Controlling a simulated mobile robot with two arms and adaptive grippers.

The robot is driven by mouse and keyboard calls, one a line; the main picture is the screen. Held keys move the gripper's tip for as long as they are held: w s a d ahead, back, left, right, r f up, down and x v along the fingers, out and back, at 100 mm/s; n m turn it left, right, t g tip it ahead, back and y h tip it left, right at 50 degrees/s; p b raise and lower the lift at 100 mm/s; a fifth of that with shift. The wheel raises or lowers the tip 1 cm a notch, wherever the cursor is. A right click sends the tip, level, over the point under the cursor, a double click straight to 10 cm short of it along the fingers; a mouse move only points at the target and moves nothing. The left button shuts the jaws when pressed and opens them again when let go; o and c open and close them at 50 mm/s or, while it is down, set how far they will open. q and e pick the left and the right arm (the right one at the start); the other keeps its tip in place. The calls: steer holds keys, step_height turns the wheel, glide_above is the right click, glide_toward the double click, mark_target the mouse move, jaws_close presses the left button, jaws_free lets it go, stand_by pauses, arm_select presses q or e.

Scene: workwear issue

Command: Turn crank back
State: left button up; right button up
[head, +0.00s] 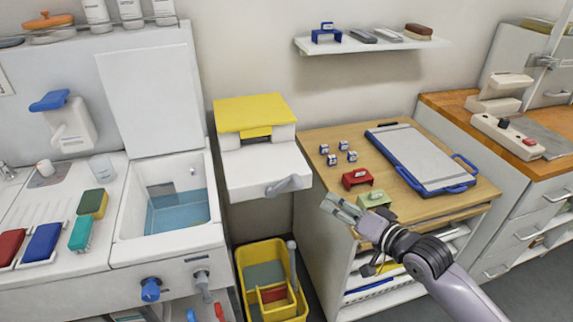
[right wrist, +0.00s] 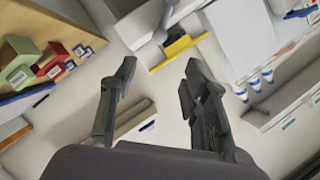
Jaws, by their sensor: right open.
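A grey crank handle (head: 289,184) sticks out from the front of the white wall unit (head: 258,170) with the yellow top. It points to the right and slightly up. My right gripper (head: 333,205) is open and empty, to the right of the crank and a little lower in the picture, apart from it. In the right wrist view the two fingers (right wrist: 160,75) stand wide apart with nothing between them. A grey lever-like part (right wrist: 161,34) shows beyond them, probably the crank. My left gripper is not in view.
The wooden-topped cabinet holds a red block (head: 357,178), a green block (head: 375,199), several small blue-and-white pieces and a clipboard (head: 422,158). A yellow bin (head: 244,267) stands below the wall unit. The sink basin (head: 180,215) is at left, with a blue knob (head: 150,289) below.

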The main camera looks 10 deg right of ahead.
mark_target(302, 186)
steer(key=p+x, duration=0.1)
steer(key=x, duration=1.6)
steer(key=shift+w, duration=0.2)
steer(key=shift+c, duration=0.4)
jaws_close()
